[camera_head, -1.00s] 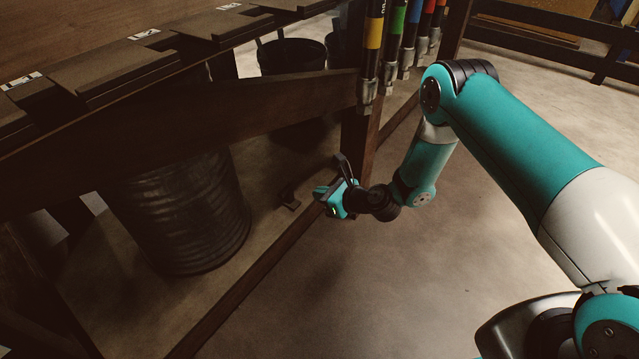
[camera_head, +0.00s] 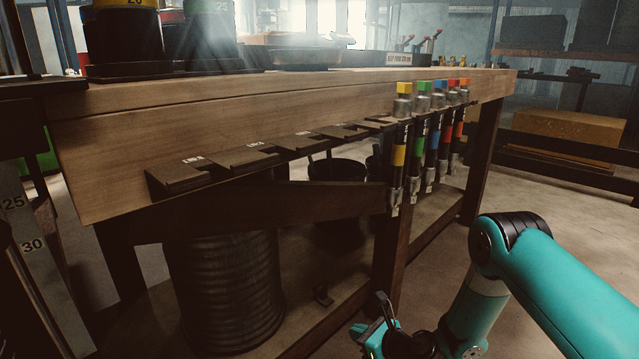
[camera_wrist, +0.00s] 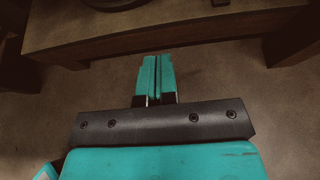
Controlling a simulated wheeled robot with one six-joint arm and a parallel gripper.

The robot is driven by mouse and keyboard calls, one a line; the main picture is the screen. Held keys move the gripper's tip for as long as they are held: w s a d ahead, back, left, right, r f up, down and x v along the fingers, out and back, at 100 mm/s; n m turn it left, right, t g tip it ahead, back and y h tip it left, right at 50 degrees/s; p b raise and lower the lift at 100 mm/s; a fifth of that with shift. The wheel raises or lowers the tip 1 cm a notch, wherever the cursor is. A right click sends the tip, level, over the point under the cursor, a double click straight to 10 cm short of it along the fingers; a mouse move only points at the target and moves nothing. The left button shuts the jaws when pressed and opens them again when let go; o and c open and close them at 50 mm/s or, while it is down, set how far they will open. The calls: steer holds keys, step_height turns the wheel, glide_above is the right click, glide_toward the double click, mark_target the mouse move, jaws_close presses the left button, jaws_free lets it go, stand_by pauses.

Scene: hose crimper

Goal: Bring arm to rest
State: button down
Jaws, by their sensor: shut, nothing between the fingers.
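My gripper (camera_head: 374,328) is low at the bottom of the head view, in front of the bench's lower shelf and near a bench leg. In the wrist view its two teal fingers (camera_wrist: 157,75) lie side by side with nothing between them, so it is shut and empty. My arm (camera_head: 535,275) comes in from the right, bends at a dark elbow joint and reaches down to the left. The gripper appears apart from the bench. The lower part of the arm is cut off by the picture's bottom edge.
A wooden workbench (camera_head: 130,150) fills the left and middle. Hoses with coloured bands (camera_head: 399,155) hang from a slotted rack on its front. A ribbed drum (camera_head: 228,290) and a dark bucket (camera_head: 337,172) stand beneath. Open floor (camera_head: 540,190) lies to the right.

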steer(key=s+a+r+n+g, duration=0.1)
steer(key=s+r+n+g, duration=0.15)
steer(key=r+n, duration=0.45)
steer(key=s+a+r+n+g, duration=0.2)
steer(key=s+r+n, duration=0.25)
steer(key=r, duration=0.45)
steer(key=s+a+r+n+g, duration=0.1)
steer(key=s+r+n+g, duration=0.15)
steer(key=r+n, duration=0.55)
steer(key=s+d+r+n+g+h+p, duration=0.1)
steer(key=s+d+r+n+h, duration=0.15)
steer(key=s+r+n, duration=0.4)
steer(key=s+d+r+n+h, duration=0.1)
steer(key=s+d+r+n, duration=0.25)
steer(key=s, duration=0.55)
steer(key=s+d+r+n+g+h+p, duration=0.1)
steer(key=s+d+r+n+h, duration=0.15)
steer(key=s+r+n, duration=0.4)
step_height(320, 180, up, 33)
steer(key=s+m+p, duration=0.1)
steer(key=m+p, duration=0.1)
steer(key=p, duration=3.4)
steer(key=shift+s+d+y, duration=0.25)
steer(key=shift+y, duration=0.15)
steer(key=shift+r, duration=0.1)
